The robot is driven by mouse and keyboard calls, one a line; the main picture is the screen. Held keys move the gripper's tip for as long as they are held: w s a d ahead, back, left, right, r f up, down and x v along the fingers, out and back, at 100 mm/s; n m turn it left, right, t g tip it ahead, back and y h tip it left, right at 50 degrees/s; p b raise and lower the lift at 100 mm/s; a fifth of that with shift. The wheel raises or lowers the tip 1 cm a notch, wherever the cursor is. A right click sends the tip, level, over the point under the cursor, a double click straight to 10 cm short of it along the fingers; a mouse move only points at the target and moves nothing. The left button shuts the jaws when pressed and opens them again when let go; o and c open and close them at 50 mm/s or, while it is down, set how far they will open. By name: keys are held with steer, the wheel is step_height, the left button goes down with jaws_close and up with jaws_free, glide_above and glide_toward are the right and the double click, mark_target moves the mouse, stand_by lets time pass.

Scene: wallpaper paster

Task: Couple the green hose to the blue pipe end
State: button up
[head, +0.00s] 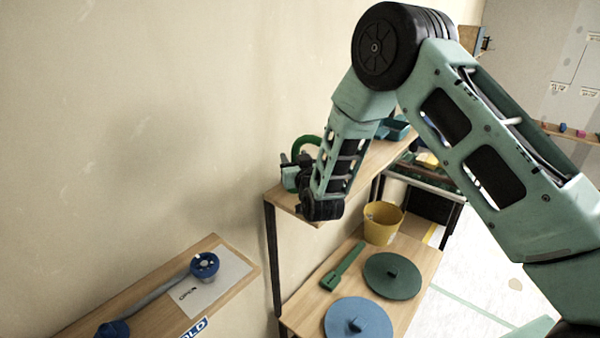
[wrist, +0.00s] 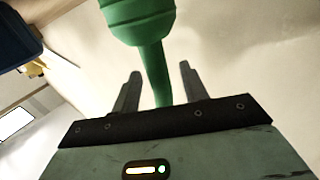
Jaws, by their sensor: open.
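The green hose (head: 306,144) shows as a curved piece beside my gripper (head: 290,172) at the near end of the upper wooden shelf. In the wrist view, my gripper (wrist: 160,85) is open. The hose's narrow part (wrist: 156,75) runs between its two fingers, with a gap visible on both sides. A wider ribbed green part (wrist: 138,18) lies beyond the fingertips. The blue pipe end (head: 205,265) is a round blue fitting on a grey pipe, above the lower left shelf. The hose's far end is hidden in the head view.
The left shelf (head: 225,252) carries a white printed sheet (head: 222,282). A lower table holds a yellow bucket (head: 382,224), a green lid-like disc (head: 392,277), a blue disc (head: 358,322) and a green paddle-shaped tool (head: 342,268). The wall (head: 130,130) runs close behind the shelves.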

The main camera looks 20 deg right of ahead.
steer(key=shift+w, duration=0.2)
jaws_close()
steer(key=shift+r, duration=0.1)
